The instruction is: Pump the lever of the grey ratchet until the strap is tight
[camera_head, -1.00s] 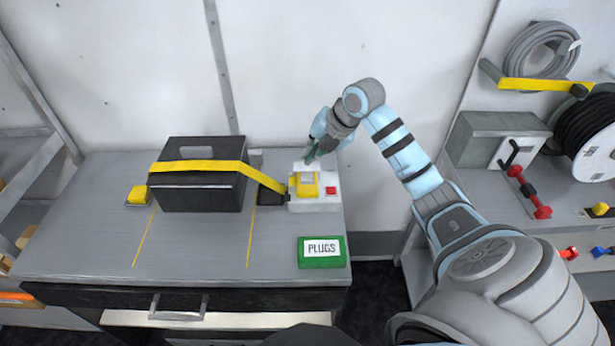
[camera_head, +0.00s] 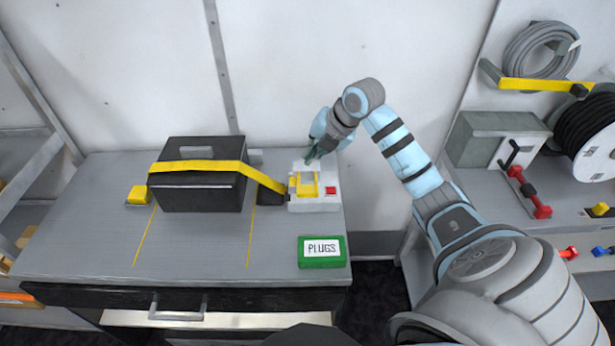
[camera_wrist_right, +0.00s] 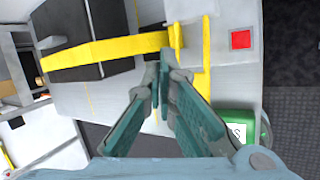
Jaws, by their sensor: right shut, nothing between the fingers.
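The grey ratchet (camera_head: 325,204) sits at the right end of the bench, with a yellow lever frame (camera_head: 304,190) and a red square (camera_head: 331,190) on top. The yellow strap (camera_head: 205,166) runs over a black case (camera_head: 200,192) down to the ratchet's left side. My right gripper (camera_head: 313,155) is shut and empty, just behind and above the ratchet's rear edge. In the right wrist view its fingertips (camera_wrist_right: 165,66) overlap the yellow lever parts (camera_wrist_right: 176,40); I cannot tell whether they touch. My left gripper is not in view.
A green PLUGS box (camera_head: 322,252) lies in front of the ratchet. Yellow lines mark the grey bench top (camera_head: 200,245), whose front middle is clear. A wall stands close behind.

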